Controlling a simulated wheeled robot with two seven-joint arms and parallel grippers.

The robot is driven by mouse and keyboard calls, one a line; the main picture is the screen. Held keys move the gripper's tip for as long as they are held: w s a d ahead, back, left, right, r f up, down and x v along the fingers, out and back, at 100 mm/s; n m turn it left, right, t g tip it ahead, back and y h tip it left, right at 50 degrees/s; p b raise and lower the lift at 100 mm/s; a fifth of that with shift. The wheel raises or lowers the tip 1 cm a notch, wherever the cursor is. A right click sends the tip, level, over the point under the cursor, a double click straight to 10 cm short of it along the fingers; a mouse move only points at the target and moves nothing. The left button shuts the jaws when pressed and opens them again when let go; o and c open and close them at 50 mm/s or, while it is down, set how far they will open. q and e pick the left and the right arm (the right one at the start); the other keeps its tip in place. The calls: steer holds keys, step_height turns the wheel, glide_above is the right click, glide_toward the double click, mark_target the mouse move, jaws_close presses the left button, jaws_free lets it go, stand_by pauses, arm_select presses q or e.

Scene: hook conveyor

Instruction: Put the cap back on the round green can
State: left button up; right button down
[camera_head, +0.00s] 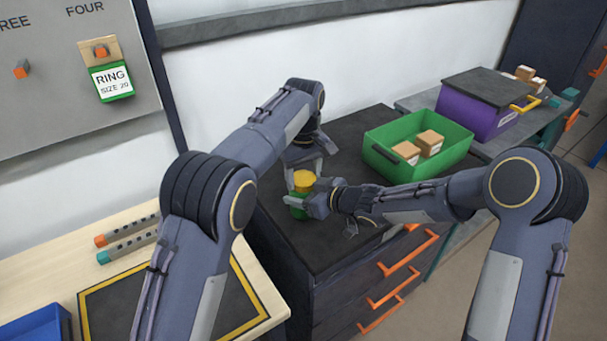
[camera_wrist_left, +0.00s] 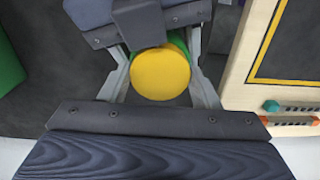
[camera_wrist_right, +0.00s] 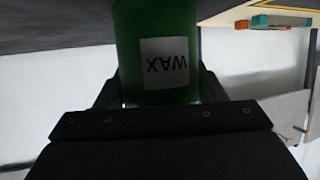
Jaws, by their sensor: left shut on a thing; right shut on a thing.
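The round green can (camera_head: 299,211) stands on the dark cabinet top, partly hidden by my right gripper. Its white label in the right wrist view reads WAX, upside down on the can (camera_wrist_right: 130,35). The yellow cap (camera_head: 304,181) is over the can's top. In the left wrist view the cap (camera_wrist_left: 160,75) is a round disc with some green showing beside it. My left gripper (camera_head: 304,177) comes from above and is shut on the cap. My right gripper (camera_head: 301,204) comes from the right and is shut around the can. I cannot tell whether the cap is fully seated.
A green bin (camera_head: 458,136) with small cartons stands right of the can on the cabinet top (camera_head: 350,140). A purple box (camera_head: 474,115) is beyond it. A wooden table (camera_head: 40,278) with a yellow-edged mat lies left. The back wall is close behind.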

arm_select(q)
steer(key=m, duration=0.4)
steer(key=shift+m, duration=0.3)
steer(key=o, duration=1.1)
steer(key=shift+r, duration=2.25)
steer(key=shift+c, duration=0.6)
